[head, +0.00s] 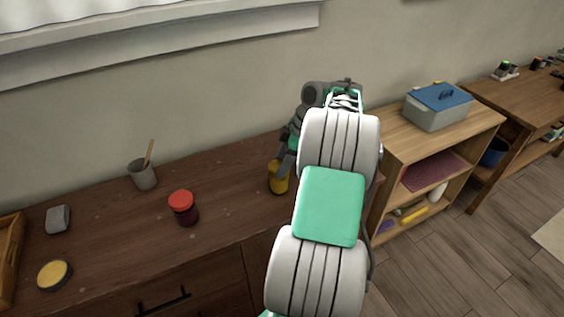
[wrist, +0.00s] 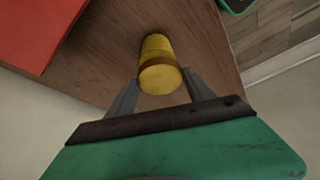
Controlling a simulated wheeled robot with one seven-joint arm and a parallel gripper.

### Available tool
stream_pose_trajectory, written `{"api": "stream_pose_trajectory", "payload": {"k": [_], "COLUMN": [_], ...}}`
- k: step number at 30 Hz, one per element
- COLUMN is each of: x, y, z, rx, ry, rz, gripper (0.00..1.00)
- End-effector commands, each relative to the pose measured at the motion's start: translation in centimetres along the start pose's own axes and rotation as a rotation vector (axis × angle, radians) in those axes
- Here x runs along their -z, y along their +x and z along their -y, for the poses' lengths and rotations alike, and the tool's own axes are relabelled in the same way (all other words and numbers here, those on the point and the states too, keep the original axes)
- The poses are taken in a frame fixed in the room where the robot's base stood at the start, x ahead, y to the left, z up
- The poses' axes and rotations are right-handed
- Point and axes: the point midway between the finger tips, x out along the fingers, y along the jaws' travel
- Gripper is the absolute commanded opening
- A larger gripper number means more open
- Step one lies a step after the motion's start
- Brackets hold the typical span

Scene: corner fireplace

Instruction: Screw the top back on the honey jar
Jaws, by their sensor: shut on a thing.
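The honey jar (head: 278,184) is a small yellow-amber cylinder standing on the dark wooden counter, near its right end in the head view. In the wrist view the jar (wrist: 156,47) lies straight beyond my fingers, with its round yellow top (wrist: 160,79) facing the camera. My gripper (head: 282,163) reaches down over the jar from above. In the wrist view my gripper (wrist: 160,84) has one dark finger on each side of the top and is shut on it. The top looks in line with the jar; I cannot tell whether the thread is engaged.
A dark jar with a red lid (head: 183,208), a grey cup with a stick (head: 142,174), a grey block (head: 58,218) and a round yellow-topped tin (head: 54,274) stand to the left. A shelf unit bearing a blue-lidded box (head: 437,112) is at right. The wall is close behind.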

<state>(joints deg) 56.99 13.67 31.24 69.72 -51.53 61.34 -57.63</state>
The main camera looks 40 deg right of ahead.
Motion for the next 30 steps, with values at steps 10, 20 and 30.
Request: {"api": "stream_pose_trajectory", "payload": {"k": [10,20,30], "x": [-0.04,-0.12,-0.21], "y": [0.11,0.29,0.55], "z": [-0.01,-0.02,0.02], "rx": [0.000,-0.001,-0.047], "ry": [0.000,-0.001,0.108], "rz": [0.000,0.000,0.000], "gripper": [0.21,0.21,0.21]}}
